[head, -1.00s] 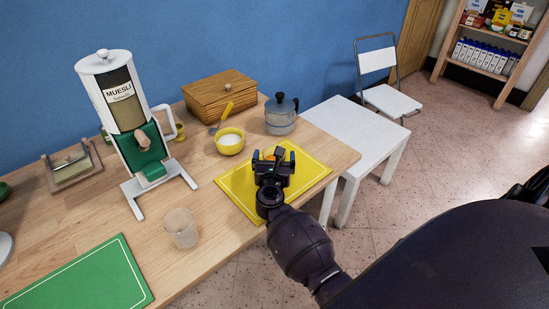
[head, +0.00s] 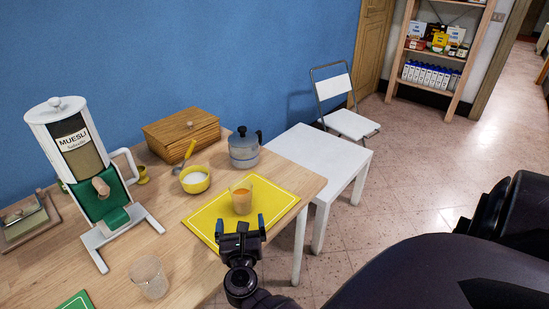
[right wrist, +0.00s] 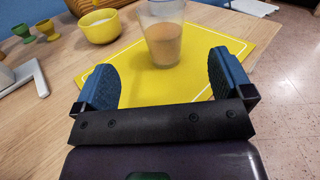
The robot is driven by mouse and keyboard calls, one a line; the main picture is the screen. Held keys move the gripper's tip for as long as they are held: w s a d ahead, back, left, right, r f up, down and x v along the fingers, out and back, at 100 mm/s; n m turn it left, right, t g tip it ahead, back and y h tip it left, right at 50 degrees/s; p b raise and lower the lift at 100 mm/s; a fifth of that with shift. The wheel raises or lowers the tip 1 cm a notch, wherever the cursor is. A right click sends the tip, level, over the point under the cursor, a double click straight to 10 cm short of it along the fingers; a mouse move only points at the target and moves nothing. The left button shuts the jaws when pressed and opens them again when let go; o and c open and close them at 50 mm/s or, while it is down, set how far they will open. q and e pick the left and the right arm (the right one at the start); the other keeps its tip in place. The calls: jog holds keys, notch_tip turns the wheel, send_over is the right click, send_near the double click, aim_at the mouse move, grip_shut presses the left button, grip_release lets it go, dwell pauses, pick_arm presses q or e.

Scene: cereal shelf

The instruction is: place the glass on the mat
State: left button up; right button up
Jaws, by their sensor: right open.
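A glass with an orange-brown drink (head: 241,198) stands upright on the yellow mat (head: 210,220) near the table's right end. In the right wrist view the glass (right wrist: 164,45) stands beyond my open fingertips, on the mat (right wrist: 125,62). My right gripper (head: 241,225) is open and empty, on the near side of the glass and apart from it; it also shows in the right wrist view (right wrist: 163,80). A second clear glass (head: 150,277), which looks empty, stands on the bare wood at the table's front. My left gripper is not in view.
A muesli dispenser (head: 72,150) stands on the left. A yellow bowl (head: 195,180) of white contents, a moka pot (head: 244,150) and a wooden box (head: 180,130) are behind the mat. A green mat (head: 76,302) shows at the lower edge. A white side table (head: 315,160) stands at right.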

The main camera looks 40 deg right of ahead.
jog(key=n, duration=0.1)
jog(key=s+n+t, duration=0.1)
jog(key=n, duration=0.1)
jog(key=shift+r+y, duration=0.1)
jog(key=shift+y, duration=0.2)
jog(key=n+t+y, duration=0.1)
jog(key=n, duration=0.2)
jog(key=s+a+n+t+y, duration=0.1)
jog(key=n, duration=0.3)
jog(key=s+n+t+y, duration=0.1)
jog(key=n, duration=0.2)
jog(key=shift+s+a+y, duration=0.2)
jog(key=shift+y, duration=0.2)
jog(key=s+f+n+g+y, duration=0.2)
jog(key=s+n, duration=0.3)
jog(key=n, duration=0.5)
jog(key=s+a+f+n+g+y, duration=0.1)
jog(key=s+f+n, duration=0.4)
jog(key=n, duration=0.5)
jog(key=s+f+n+g+y, duration=0.4)
jog(key=s+n, duration=0.3)
jog(key=n, duration=0.4)
jog(key=shift+s+a, duration=0.25)
jog(key=shift+a, duration=0.15)
jog(key=shift+r, duration=0.1)
